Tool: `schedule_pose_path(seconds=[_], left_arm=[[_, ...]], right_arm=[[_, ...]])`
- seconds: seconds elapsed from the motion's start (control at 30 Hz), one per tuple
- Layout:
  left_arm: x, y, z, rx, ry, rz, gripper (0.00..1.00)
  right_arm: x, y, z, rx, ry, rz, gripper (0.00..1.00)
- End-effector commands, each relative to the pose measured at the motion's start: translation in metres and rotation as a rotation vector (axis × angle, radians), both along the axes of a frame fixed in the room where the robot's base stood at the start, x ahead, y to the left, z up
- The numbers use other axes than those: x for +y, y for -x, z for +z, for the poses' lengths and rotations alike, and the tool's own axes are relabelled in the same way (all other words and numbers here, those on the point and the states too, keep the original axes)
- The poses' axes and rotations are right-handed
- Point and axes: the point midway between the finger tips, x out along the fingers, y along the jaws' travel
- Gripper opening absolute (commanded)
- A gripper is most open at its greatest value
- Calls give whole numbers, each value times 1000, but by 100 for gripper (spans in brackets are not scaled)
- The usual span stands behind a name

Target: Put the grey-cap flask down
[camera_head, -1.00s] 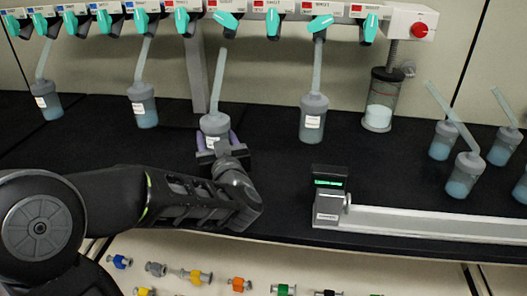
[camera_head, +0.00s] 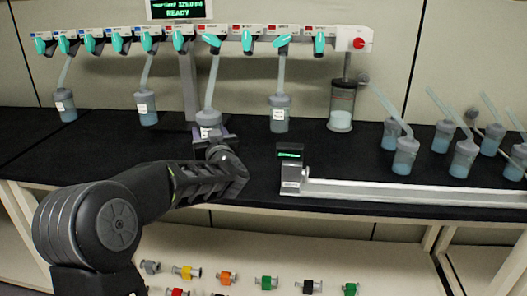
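The grey-cap flask (camera_head: 208,118) has a grey cap and a long pale tube that rises to just below a teal valve (camera_head: 212,41) on the manifold; I cannot tell whether they touch. My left gripper (camera_head: 210,134) comes from the front, with its fingers around the flask's body. It looks shut on the flask, and the gripper hides the flask's lower part. The flask is upright; I cannot tell whether its base touches the black bench top (camera_head: 255,165). My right gripper is not in view.
Other capped flasks hang or stand at the manifold, such as one on the right (camera_head: 280,115). A clear cylinder (camera_head: 341,108) stands beyond it. A device with a green display (camera_head: 290,165) and long white rail (camera_head: 400,192) lies front right. Several flasks (camera_head: 405,155) stand at the right.

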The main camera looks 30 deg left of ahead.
Motion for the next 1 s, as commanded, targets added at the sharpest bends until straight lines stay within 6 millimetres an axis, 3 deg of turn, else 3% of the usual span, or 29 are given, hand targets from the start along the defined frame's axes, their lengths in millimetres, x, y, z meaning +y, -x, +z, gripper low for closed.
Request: schedule_pose_path(seconds=[0.4,0.77,1.0], left_arm=[[0,0,-49,0,0,0,8],[0,0,-53,-1,-1,0,8],[0,0,-90,2,-1,0,8]], right_arm=[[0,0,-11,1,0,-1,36],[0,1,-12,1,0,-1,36],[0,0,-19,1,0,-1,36]])
